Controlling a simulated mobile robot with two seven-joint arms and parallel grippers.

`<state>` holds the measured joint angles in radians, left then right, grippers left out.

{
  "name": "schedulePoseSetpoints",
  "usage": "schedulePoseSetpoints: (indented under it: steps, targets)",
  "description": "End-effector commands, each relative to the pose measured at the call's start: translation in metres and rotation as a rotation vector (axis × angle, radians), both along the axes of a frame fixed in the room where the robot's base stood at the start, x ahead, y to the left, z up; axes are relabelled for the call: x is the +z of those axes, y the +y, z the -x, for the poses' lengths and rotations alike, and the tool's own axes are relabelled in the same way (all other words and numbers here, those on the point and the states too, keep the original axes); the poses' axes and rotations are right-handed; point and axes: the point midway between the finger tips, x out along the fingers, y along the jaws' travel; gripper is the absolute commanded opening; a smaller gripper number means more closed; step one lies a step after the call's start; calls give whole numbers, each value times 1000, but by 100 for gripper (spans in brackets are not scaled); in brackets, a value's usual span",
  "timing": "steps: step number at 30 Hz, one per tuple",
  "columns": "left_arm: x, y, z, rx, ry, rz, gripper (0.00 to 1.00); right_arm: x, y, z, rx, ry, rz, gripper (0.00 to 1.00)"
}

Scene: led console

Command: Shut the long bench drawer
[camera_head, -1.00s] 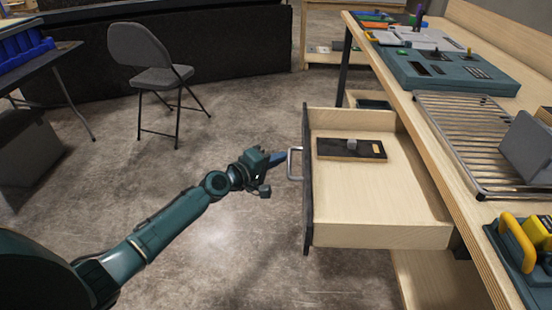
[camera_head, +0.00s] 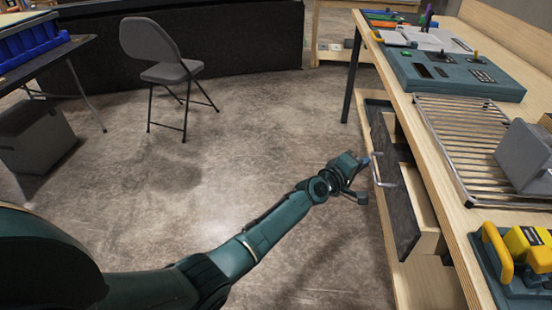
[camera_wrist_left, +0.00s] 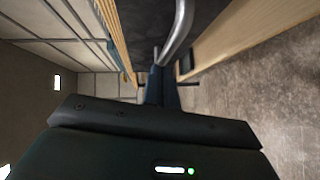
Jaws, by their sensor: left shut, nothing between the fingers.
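The long bench drawer (camera_head: 402,205) is under the wooden bench, with its dark front standing only a little out from the bench and a strip of its pale wooden side (camera_head: 428,222) showing. In the left wrist view, the closed fingers (camera_wrist_left: 162,88) point toward the dark drawer front, beside the curved handle (camera_wrist_left: 179,32). My right gripper is not in view.
The bench top (camera_head: 440,165) holds a wire rack (camera_head: 462,135), a grey box (camera_head: 526,155), a teal console (camera_head: 455,75) and a yellow-handled tool (camera_head: 498,250). A grey chair (camera_head: 160,60) stands at the back left. The floor between is clear.

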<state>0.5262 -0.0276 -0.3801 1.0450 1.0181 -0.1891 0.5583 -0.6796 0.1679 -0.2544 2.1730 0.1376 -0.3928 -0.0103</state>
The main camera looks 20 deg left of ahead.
Motion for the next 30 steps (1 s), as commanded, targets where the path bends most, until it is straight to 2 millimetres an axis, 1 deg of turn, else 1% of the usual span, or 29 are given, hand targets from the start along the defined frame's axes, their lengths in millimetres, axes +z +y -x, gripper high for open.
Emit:
schedulePoseSetpoints:
  steps: [1,6,12,15,19,30]
  targets:
    - [-1,-15,-4,-3,0,5,0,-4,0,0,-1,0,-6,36]
    - [-2,-49,-13,-3,1,3,0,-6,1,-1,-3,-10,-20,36]
    - [-2,-75,-21,-1,1,1,0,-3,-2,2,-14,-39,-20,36]
    - [-1,-82,-24,0,0,0,0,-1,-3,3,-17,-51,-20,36]
    - [-1,-88,-25,0,0,-1,0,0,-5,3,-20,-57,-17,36]
    - [1,-93,-25,-6,-1,1,0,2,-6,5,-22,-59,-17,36]
